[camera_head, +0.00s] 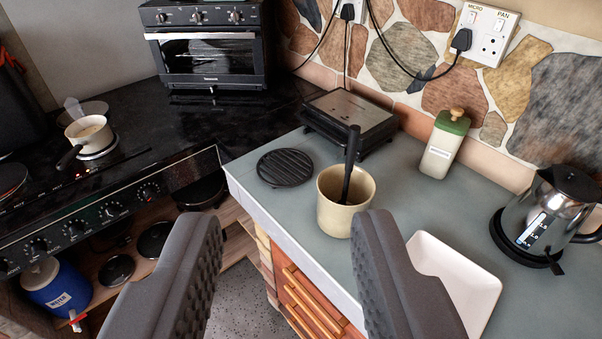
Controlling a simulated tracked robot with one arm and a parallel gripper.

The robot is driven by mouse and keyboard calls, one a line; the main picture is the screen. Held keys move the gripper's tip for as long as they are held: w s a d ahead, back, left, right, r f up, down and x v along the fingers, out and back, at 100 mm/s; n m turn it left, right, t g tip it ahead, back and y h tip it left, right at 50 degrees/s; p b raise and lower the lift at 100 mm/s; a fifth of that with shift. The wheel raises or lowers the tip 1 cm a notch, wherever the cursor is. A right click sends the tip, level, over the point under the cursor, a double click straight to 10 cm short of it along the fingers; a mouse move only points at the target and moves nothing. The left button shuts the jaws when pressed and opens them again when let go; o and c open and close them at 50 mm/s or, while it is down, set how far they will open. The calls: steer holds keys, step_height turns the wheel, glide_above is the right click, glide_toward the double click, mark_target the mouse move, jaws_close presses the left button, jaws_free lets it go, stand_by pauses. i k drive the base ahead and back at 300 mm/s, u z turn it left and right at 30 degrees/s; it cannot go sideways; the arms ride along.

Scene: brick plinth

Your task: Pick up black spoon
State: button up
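The black spoon (349,165) stands almost upright in a cream mug (331,216) on the grey counter; its handle sticks up above the rim and its lower end is hidden inside the mug. My gripper (293,222) is open and empty, its two dark grey fingers spread wide in the foreground. The mug and spoon show beyond the fingers, near the inner side of the right finger. The right fingertip overlaps the mug's lower right in the picture; I see no sign of contact.
A round black trivet (285,167) and a flat grill (349,117) stand behind the mug. A white tray (462,283) is to the right, with a green-topped bottle (442,146) and a kettle (543,215) beyond. The counter's front edge (290,238) runs below the mug.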

mark_target(355, 129)
steer(key=u, duration=0.15)
steer(key=i, duration=1)
steer(key=z, duration=0.1)
